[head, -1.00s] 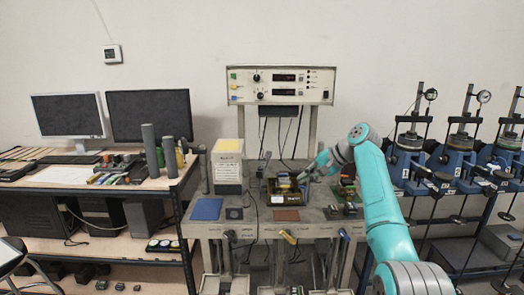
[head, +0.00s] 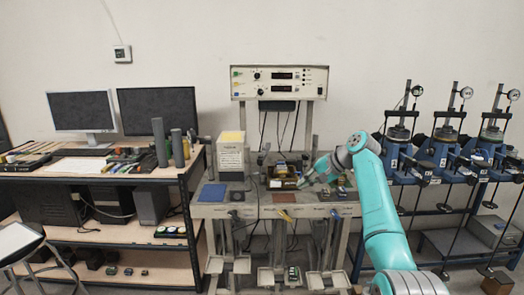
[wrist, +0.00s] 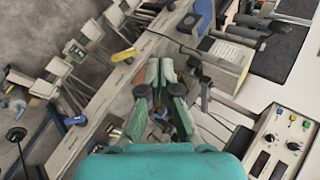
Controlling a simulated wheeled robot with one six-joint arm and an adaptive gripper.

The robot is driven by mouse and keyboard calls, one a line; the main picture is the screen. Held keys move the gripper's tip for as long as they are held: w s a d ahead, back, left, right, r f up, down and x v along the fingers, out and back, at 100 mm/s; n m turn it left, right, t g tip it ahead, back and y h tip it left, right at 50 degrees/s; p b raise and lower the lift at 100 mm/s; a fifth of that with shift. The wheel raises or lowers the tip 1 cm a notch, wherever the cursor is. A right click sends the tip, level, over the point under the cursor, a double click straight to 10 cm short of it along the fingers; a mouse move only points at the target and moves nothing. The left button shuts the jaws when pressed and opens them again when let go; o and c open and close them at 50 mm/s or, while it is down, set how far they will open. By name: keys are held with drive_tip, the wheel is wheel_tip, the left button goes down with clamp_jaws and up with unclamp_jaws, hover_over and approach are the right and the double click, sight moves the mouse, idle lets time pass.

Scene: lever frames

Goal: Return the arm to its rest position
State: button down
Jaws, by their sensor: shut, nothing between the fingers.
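My turquoise arm (head: 378,205) reaches up from the lower right in the head view and bends at its elbow.
Levers with coloured ends hang below the bench front, one with a yellow end (wrist: 123,55). A control panel (head: 279,82) stands behind. Blue test stands (head: 440,150) are at the right. A shelf desk with two monitors (head: 158,112) is at the left.

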drive_tip(key=s+f+m+t+h, duration=0.1)
drive_tip(key=s+f, duration=0.3)
drive_tip(key=f, duration=1.2)
drive_tip(key=s+f+t+h, duration=0.15)
drive_tip(key=s+f, duration=0.25)
drive_tip(key=f, duration=1.1)
drive_tip(key=s+d+f+t+h, duration=0.2)
drive_tip(key=s+f+t+h, duration=0.1)
drive_tip(key=s+f, duration=1.5)
drive_tip(key=s+d+r+n+t+h, duration=0.1)
drive_tip(key=s, duration=1.3)
drive_tip(key=s+d+r+n+t+h, duration=0.1)
drive_tip(key=s+r+n, duration=0.1)
drive_tip(key=s, duration=1.3)
drive_tip(key=s+r+n+t, duration=0.2)
drive_tip(key=s+r+n, duration=0.1)
drive_tip(key=s+r, duration=1.7)
drive_tip(key=shift+s+d+r+n+t+h, duration=0.2)
drive_tip(key=shift+d+r+n+t+h, duration=0.15)
drive_tip(key=shift+r, duration=0.6)
